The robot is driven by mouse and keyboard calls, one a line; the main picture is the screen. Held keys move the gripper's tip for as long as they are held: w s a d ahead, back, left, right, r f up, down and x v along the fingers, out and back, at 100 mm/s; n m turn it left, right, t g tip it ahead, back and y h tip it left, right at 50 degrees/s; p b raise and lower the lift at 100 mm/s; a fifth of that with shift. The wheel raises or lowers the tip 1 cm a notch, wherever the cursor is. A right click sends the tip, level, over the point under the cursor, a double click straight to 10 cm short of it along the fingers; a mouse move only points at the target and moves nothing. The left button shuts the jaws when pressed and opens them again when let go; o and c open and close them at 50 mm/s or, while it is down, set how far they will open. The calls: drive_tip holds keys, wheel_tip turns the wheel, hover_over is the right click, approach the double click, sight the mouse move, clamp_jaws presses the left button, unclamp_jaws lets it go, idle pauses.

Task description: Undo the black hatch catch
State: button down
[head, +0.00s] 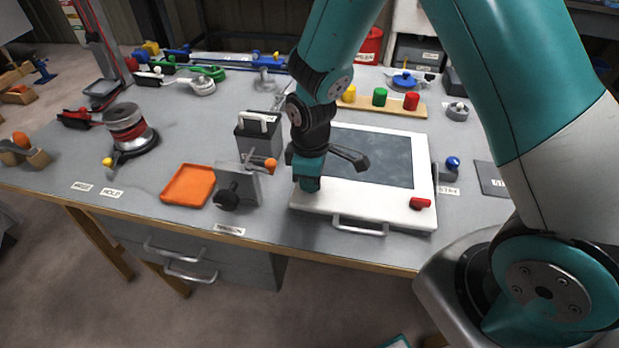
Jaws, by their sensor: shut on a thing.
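The hatch (412,219) is a white frame around a dark pane, lying flat on the bench with a metal handle (360,226) at its front edge. A red catch (420,203) sits at its front right corner. My gripper (308,186) points down at the hatch's front left corner, low against the frame. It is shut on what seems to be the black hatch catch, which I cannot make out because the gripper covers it. Which way the catch is turned cannot be seen.
Left of the hatch are a grey block with a black knob (228,197) and an orange lever (270,165), and an orange tray (188,186). A board (365,106) with coloured cylinders stands behind. A blue knob (453,162) is to the right.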

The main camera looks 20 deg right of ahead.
drive_tip(key=c, duration=1.2)
unclamp_jaws()
drive_tip(key=shift+w, duration=0.1)
drive_tip(key=shift+o, duration=0.2)
wheel_tip(320, 180, up, 18)
drive_tip(key=shift+f, duration=0.25)
drive_tip(key=s+a+r+m+y, duration=0.2)
drive_tip(key=s+r, duration=0.1)
drive_tip(key=s, duration=0.6)
drive_tip(key=s+a+r+m+y, duration=0.2)
drive_tip(key=s+r, duration=0.1)
drive_tip(key=s, duration=0.7)
drive_tip(key=shift+a, duration=0.4)
